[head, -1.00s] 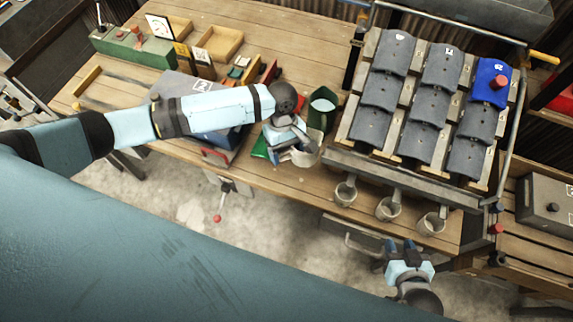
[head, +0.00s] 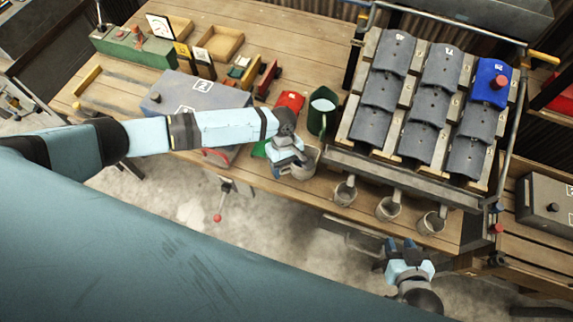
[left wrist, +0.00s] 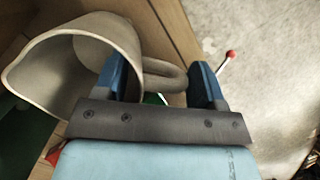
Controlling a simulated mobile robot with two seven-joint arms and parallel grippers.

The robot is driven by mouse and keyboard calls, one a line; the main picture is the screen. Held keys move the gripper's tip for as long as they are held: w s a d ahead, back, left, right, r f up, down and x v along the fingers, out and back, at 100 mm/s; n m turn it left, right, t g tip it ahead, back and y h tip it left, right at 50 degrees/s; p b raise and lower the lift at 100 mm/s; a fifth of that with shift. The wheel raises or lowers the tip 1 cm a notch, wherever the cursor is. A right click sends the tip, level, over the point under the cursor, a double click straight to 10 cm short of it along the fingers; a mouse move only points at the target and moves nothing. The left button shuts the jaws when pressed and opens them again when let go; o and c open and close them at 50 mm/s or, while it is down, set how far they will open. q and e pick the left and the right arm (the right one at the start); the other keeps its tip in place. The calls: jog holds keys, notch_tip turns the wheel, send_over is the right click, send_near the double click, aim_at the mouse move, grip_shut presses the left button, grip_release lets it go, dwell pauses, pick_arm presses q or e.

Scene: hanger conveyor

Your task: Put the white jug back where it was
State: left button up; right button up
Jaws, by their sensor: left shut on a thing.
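The white jug (head: 306,160) is at the front part of the bench in the head view, beside my left gripper (head: 294,168). In the left wrist view the jug (left wrist: 125,38) shows its wide open mouth at the left. Its loop handle (left wrist: 165,75) lies between the two blue fingers of my left gripper (left wrist: 165,85), which is shut on it. Whether the jug's base touches the bench is hidden. My right gripper (head: 401,245) is empty, with its fingers apart, in front of the bench's front edge.
A green jug (head: 322,112) stands just behind the white jug. A red container (head: 290,101) is behind my left gripper. A rack of grey curved plates (head: 425,90) fills the right, with several small cups (head: 388,208) below its front. A grey-blue box (head: 190,95) stands left.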

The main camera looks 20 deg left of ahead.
pick_arm(q)
jog(key=o, duration=1.3)
jog(key=b+v, duration=0.1)
jog(key=v, duration=1.1)
jog(key=shift+r, duration=0.15)
jog(key=shift+s+d, duration=0.1)
